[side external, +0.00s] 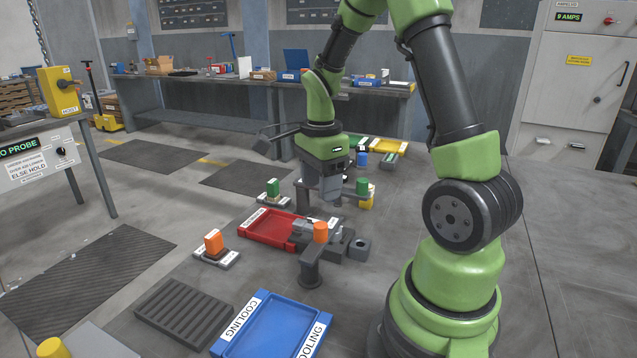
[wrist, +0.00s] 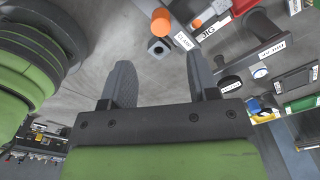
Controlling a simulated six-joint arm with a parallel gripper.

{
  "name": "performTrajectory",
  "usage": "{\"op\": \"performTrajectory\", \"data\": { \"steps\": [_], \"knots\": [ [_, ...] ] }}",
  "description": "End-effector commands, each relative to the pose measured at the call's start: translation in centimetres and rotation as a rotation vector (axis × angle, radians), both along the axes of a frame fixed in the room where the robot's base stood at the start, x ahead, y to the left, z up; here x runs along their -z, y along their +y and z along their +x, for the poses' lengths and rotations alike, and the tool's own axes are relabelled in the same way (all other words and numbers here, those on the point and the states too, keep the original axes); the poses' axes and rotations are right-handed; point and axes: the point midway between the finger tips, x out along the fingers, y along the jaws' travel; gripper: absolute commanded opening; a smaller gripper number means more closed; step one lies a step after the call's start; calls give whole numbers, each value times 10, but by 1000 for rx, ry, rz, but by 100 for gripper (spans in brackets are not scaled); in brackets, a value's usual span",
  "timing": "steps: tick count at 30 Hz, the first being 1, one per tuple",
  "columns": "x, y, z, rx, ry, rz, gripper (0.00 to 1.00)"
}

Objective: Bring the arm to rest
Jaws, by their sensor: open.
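My gripper (side external: 330,188) hangs from my green arm over the middle of the work area in the side external view, behind the red tray. The gripper is empty, and nothing touches the fingers in the wrist view. Parts of my arm hide some of the bench behind it.
Orange (side external: 214,241) and green blocks (side external: 273,187) stand on labelled plates.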

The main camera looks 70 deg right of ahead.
Motion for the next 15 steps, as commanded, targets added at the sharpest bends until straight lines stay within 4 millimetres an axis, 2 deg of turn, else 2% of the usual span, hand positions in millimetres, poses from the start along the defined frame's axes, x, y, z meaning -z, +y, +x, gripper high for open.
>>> {"op": "performTrajectory", "data": {
  "steps": [2, 5, 10, 15],
  "knots": [
    [-3, 2, 1, -20, -9, -3, 55],
    [-19, 13, 3, -123, -47, -18, 55],
    [-68, 56, -2, -516, -185, -80, 55],
    [-110, 106, -25, -991, -344, -183, 55]
  ]
}}
